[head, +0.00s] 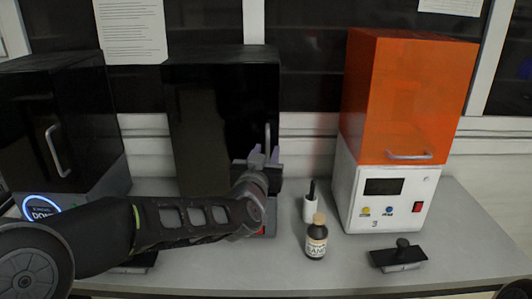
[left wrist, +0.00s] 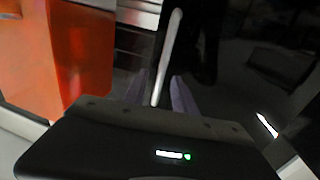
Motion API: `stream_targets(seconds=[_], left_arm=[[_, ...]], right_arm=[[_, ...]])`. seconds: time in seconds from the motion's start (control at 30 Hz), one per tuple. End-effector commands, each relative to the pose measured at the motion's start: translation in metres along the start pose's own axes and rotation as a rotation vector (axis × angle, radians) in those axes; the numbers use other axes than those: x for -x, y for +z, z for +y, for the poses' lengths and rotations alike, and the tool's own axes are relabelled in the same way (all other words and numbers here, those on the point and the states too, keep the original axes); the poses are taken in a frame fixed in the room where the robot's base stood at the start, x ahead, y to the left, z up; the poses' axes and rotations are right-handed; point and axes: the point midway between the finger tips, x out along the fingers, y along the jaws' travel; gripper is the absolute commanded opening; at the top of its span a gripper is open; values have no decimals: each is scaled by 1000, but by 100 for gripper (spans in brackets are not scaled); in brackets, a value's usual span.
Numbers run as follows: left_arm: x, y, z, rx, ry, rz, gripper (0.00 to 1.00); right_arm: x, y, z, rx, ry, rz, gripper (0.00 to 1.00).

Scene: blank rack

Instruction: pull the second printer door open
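The middle printer has a black glossy door (head: 215,115), which looks closed, with an upright grey bar handle (head: 267,138) near its right edge. My left gripper (head: 265,155) is in front of this door at the handle's lower part. Its two purple-grey fingers are apart and nothing is clamped. In the left wrist view the pale handle (left wrist: 168,55) runs between the spread fingers (left wrist: 158,95), with gaps at both sides. Whether a finger touches it, I cannot tell. My right gripper is not in view.
Another black printer (head: 85,120) stands at the left and an orange-doored white printer (head: 405,100) at the right. A brown bottle (head: 316,241), a white holder (head: 309,208) and a black-handled tool (head: 398,257) stand on the grey table (head: 460,225) near the right printer.

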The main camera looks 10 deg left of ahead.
Motion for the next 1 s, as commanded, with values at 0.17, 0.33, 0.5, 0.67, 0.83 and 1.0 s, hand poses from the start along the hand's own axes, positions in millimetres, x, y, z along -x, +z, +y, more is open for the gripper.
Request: stream_targets(seconds=[0.17, 0.33, 0.5, 0.67, 0.83, 1.0], left_arm=[[0, 0, 0, 0, 0, 0, 30], [0, 0, 0, 0, 0, 0, 16], [0, 0, 0, 0, 0, 0, 2], [0, 0, 0, 0, 0, 0, 0], [0, 0, 0, 0, 0, 0, 0], [0, 0, 0, 0, 0, 0, 0]], right_arm=[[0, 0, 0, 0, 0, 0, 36], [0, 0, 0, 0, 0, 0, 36], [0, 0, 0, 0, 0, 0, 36], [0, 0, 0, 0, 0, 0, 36], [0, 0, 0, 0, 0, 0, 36], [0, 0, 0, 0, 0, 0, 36]])
